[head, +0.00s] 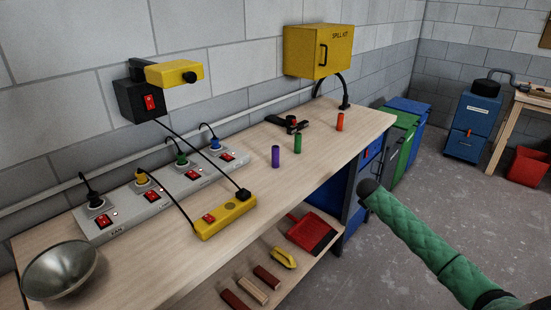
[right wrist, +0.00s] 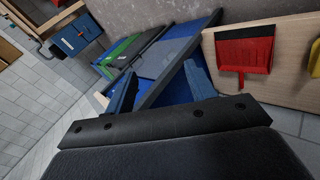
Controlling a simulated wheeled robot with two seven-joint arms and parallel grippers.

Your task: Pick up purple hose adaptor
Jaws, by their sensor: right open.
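The purple hose adaptor (head: 275,156) is a small upright cylinder on the wooden bench top in the head view. It stands left of a green cylinder (head: 297,143) and an orange cylinder (head: 340,121), apart from both. My right gripper (right wrist: 162,84) shows in the right wrist view with two blue fingers spread apart and nothing between them. It points toward the bins and the end of the bench, away from the adaptor, which is not in that view. In the head view my green-sleeved right arm is right of the bench. My left gripper is not in view.
A black tool (head: 288,123) lies behind the cylinders. A grey power strip (head: 165,192) and a yellow switch box (head: 226,217) with cables lie to the left, near a metal bowl (head: 60,270). A red dustpan (head: 311,232) is on the lower shelf. Bins (head: 400,138) stand beyond the bench.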

